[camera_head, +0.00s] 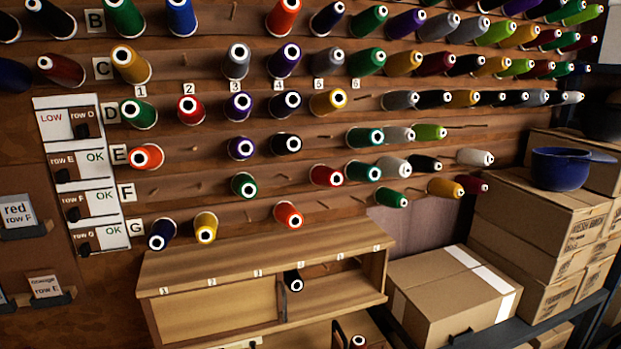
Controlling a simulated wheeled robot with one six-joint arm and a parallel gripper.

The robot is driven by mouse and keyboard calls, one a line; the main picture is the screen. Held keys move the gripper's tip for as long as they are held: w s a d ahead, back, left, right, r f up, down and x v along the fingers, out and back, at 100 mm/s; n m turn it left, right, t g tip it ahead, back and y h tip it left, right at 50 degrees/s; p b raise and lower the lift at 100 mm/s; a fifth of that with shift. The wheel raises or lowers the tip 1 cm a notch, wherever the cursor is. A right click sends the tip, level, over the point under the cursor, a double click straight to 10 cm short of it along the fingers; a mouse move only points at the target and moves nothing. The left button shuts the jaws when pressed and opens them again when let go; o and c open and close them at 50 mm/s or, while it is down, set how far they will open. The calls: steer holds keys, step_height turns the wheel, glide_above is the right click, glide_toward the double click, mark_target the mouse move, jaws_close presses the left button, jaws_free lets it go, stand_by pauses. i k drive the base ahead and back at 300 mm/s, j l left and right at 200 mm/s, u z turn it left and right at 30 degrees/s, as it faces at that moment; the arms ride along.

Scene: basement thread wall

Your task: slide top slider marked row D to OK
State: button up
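The top slider, marked row D (82,121), is on a white panel (68,103) at the left of the thread wall. Its plate sits at the right end of its slot, and the word LOW shows to its left. A dark knob (80,131) is on its lower part. Below it, the sliders marked row E (62,161), row F (72,199) and row G (83,237) sit at the left, each with OK showing to the right. My gripper is not in view.
Letter tags and rows of thread spools on pegs lie right of the panel; a green spool (138,113) is close to the top slider. A wooden cabinet (220,262) juts out below. Cardboard boxes (440,290) and a blue pot (560,168) stand at the right.

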mark_target(84, 122)
steer(key=u, duration=1.5)
steer(key=l, duration=0.1)
